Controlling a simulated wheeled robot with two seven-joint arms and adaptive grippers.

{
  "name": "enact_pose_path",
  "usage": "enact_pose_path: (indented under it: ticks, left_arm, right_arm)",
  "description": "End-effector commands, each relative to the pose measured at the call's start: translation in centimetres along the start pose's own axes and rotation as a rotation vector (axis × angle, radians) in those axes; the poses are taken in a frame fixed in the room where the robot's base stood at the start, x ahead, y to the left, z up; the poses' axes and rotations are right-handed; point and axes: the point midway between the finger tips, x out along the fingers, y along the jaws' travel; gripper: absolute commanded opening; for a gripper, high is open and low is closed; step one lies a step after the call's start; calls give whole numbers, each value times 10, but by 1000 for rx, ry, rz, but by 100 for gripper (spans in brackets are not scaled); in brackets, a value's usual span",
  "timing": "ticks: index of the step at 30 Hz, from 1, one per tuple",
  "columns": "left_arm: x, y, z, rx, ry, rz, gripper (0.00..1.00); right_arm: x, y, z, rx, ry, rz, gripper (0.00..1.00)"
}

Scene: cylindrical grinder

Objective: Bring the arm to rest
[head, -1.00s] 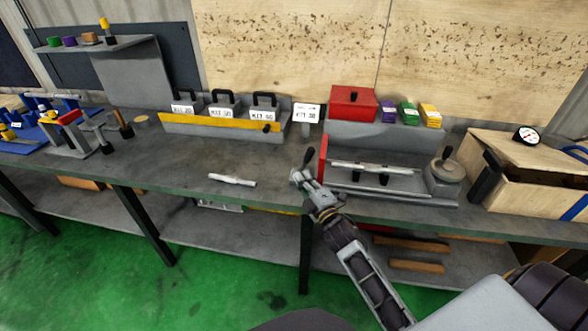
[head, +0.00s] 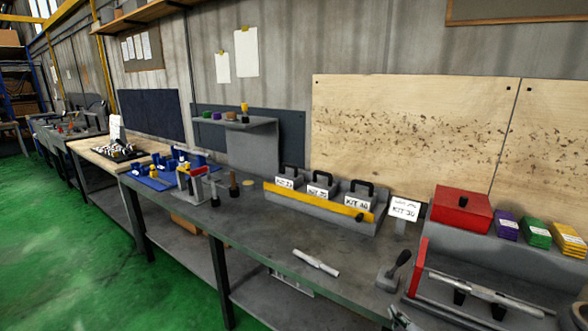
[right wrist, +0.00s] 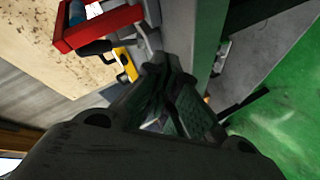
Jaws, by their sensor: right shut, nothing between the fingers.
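My right gripper (head: 402,318) shows only as a small grey part at the bottom edge of the head view, by the bench front, left of the grinder (head: 480,292). In the right wrist view my right gripper (right wrist: 168,70) has its fingers together with nothing held between them. The rest of the right arm is out of the head view. My left gripper is in neither current view.
A pale shaft (head: 316,262) lies on the bench (head: 270,235). A black-handled lever on a grey base (head: 390,278) stands near my right gripper. Behind are a yellow-fronted kit rack (head: 315,202) and a red box (head: 461,209). Green floor (head: 60,235) is open at left.

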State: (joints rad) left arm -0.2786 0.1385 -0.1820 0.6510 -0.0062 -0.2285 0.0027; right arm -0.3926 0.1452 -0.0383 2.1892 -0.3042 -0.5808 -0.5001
Motion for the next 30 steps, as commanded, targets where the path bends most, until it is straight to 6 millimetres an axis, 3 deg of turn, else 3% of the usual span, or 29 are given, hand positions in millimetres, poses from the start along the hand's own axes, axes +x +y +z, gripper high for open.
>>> enact_pose_path:
  ticks: [11, 18, 30]
  left_arm:
    - [0, -12, 6, 5, -8, -12, 42]
    - [0, -19, 9, 8, -13, -19, 42]
    - [0, -9, 4, 4, -6, -9, 42]
  right_arm:
    - [-43, -51, 28, 261, -232, -215, 0]
    - [-81, -84, 40, 404, -392, -347, 0]
    - [-146, -122, 50, 563, -627, -515, 0]
